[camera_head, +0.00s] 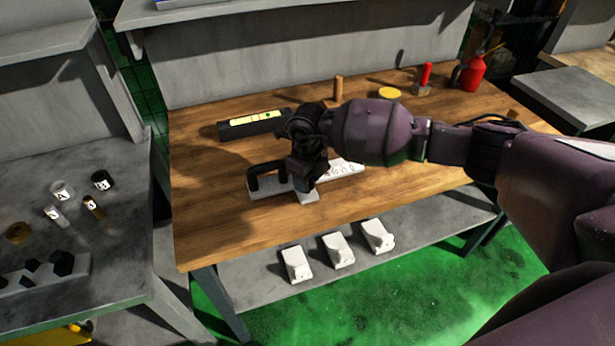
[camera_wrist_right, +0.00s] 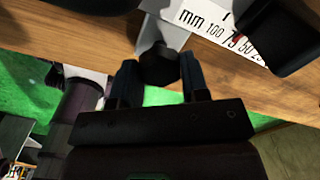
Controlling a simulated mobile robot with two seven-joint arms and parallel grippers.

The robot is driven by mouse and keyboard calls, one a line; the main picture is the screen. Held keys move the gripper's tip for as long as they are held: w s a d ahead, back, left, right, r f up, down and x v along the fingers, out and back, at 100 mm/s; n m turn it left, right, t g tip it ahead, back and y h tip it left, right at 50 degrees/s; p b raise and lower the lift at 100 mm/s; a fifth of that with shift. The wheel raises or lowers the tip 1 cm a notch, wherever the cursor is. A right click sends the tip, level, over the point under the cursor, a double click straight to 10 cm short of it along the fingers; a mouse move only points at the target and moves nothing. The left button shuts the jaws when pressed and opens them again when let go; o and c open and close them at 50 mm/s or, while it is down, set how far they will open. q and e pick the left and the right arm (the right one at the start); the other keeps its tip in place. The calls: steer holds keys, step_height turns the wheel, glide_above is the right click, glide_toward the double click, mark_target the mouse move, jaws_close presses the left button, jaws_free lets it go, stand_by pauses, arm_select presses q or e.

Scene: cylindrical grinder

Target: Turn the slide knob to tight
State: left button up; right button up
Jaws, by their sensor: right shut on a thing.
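The slide device lies on the wooden workbench, with a white scale plate (camera_head: 345,168) and a black arched handle (camera_head: 264,178). My right gripper (camera_head: 304,178) comes down over its middle and hides the knob in the head view. In the right wrist view the black, faceted slide knob (camera_wrist_right: 159,66) sits between the two dark blue fingers of my right gripper (camera_wrist_right: 160,80), which is shut on it. My left gripper is not in view.
On the workbench (camera_head: 215,230) stand a black bar with a yellow label (camera_head: 255,120), a wooden peg (camera_head: 338,88), a yellow disc (camera_head: 390,92) and a red oil can (camera_head: 471,75). Three white blocks (camera_head: 338,250) sit on the lower shelf. A grey side table (camera_head: 110,235) holds small containers.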

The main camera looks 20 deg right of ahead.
stand_by(0.4)
steer(key=o, duration=0.9)
steer(key=shift+r, duration=0.1)
step_height(320, 180, up, 11)
steer(key=shift+f, duration=0.15)
